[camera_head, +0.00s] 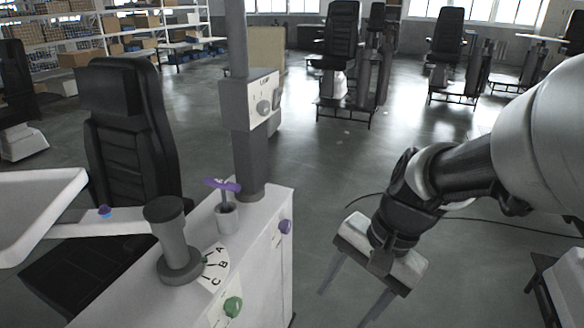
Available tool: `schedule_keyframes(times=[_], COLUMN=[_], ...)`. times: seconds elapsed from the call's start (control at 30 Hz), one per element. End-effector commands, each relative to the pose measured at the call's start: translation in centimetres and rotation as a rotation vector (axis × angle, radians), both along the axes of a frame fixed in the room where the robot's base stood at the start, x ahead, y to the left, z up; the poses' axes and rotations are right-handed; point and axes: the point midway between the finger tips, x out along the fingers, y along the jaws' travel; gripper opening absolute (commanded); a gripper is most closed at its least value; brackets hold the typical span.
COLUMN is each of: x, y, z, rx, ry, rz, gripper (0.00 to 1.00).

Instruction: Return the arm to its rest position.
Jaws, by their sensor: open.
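My gripper (352,292) hangs at the lower right of the head view, pointing down and a little left. Its two fingers are spread apart with nothing between them. It is over the open floor, to the right of the white console and apart from it. My arm reaches in from the right edge, with a large pale link near the camera and dark joints toward the gripper.
The white console (262,262) carries a dark grey lever (176,240), a purple T-handle (224,186), a green knob (233,306) and a purple knob (285,227). A grey column (249,150) rises from it. A black seat (128,130) stands left. Clear floor lies behind my gripper.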

Motion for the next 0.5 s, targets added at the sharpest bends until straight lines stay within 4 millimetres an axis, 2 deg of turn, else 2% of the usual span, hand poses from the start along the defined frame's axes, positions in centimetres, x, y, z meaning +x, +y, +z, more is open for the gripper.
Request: schedule_keyframes(times=[0.03, 0.2, 0.5], x=[-0.3, -1.1, -2.6], y=[-0.3, -1.5, -4.1], z=[1.6, 5.2, 9.5], rx=[-0.055, -0.209, -0.417], ry=[-0.091, -0.305, -0.529], rz=[0.09, 0.325, 0.574], gripper=[0.59, 0.59, 0.59])
